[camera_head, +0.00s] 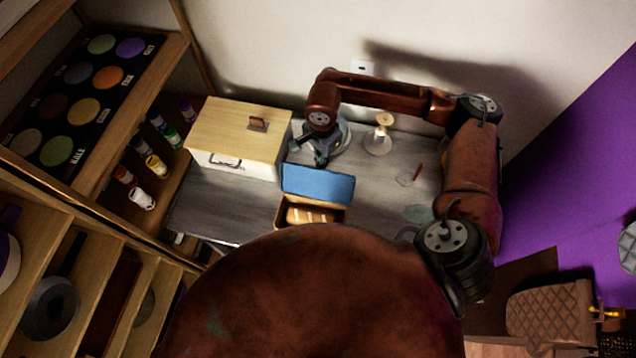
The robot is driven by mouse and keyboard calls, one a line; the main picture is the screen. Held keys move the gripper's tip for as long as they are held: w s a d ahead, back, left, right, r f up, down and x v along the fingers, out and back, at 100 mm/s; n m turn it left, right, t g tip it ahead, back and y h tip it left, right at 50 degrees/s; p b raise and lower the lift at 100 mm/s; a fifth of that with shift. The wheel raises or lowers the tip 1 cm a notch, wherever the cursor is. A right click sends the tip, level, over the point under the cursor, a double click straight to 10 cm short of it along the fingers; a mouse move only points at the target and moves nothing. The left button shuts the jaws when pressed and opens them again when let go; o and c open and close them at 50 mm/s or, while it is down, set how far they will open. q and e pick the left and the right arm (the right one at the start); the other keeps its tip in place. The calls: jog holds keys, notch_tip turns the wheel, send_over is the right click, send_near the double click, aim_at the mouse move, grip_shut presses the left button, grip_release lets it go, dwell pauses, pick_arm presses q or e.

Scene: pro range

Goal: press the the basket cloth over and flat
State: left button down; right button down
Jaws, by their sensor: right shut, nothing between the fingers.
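A brown basket (281,215) sits near the front of the grey table, with light tan pieces that look like bread (310,214) showing inside. The blue basket cloth (318,184) is a flat rectangular panel along the basket's back edge, raised and leaning back, so the basket's inside is uncovered. My right gripper (321,163) points down just behind the cloth's upper edge; I cannot tell whether it touches it. It is shut and empty. The basket's front is partly hidden by my own body. My left gripper does not show.
A wooden-topped white box (236,140) with a handle stands left of the basket. A round glass-like item (338,138) is behind my right gripper. A small stand (379,135) and a clear dish (405,178) are to the right. Bottles (155,167) line the left shelf.

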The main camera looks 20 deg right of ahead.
aim_at(319, 172)
jog(key=shift+f, duration=0.1)
jog(key=shift+f+b, duration=0.5)
jog(key=shift+b, duration=0.35)
jog(key=shift+a, duration=0.1)
jog(key=shift+s+a, duration=0.85)
jog(key=shift+s, duration=0.3)
jog(key=s+a+b, duration=0.1)
jog(key=s+a, duration=0.4)
jog(key=s, duration=0.1)
jog(key=shift+s, duration=0.35)
jog(key=shift+f, duration=0.1)
dwell(0.3)
jog(key=shift+s+a+f+b, duration=0.2)
jog(key=shift+s+f+b, duration=0.05)
jog(key=shift+f+b, duration=0.75)
jog(key=shift+s+a+f+b, duration=0.15)
jog(key=shift+s+f+b, duration=0.05)
jog(key=shift+f+b, duration=0.75)
jog(key=shift+s+a+f+b, duration=0.25)
jog(key=shift+f+b, duration=0.6)
jog(key=shift+b, duration=0.3)
